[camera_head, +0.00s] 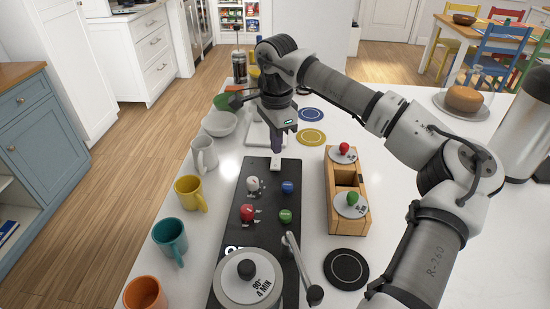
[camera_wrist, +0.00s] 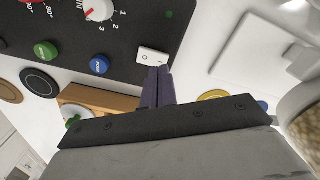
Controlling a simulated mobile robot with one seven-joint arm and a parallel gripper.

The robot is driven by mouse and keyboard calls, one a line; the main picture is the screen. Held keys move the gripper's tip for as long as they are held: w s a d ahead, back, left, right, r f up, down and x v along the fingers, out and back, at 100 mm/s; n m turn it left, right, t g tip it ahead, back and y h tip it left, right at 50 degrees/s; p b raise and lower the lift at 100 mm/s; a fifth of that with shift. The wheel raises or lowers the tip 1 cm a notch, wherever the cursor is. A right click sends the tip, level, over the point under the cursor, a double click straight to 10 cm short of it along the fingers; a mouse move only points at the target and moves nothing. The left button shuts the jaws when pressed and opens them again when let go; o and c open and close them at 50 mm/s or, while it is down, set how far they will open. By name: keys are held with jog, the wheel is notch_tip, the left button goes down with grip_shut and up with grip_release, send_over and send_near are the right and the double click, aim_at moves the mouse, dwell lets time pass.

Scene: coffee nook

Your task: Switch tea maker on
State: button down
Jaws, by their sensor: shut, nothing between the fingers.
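The tea maker has a long black base (camera_head: 228,215) with a round lidded pot (camera_head: 248,278) at its near end. A white rocker switch (camera_head: 275,164) sits at the far end of the base and shows in the wrist view (camera_wrist: 152,57), marked with a line at its right side. My gripper (camera_head: 276,148) points down with its dark fingers shut and empty. In the wrist view the fingertips (camera_wrist: 160,70) are right at the switch's edge; I cannot tell whether they touch it. A small green dot (camera_wrist: 169,14) shows on the base.
A white knob (camera_head: 253,184), a red knob (camera_head: 247,212), a blue button (camera_head: 287,187) and a green button (camera_head: 285,215) are on the base. A wooden box (camera_head: 332,190) stands to its right, several mugs, including a yellow one (camera_head: 190,193), to its left. A lever (camera_head: 300,262) sticks out near the pot.

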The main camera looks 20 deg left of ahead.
aim_at(276, 160)
jog(key=shift+r+p, duration=1.15)
jog(key=shift+r, duration=1)
jog(key=shift+f, duration=0.1)
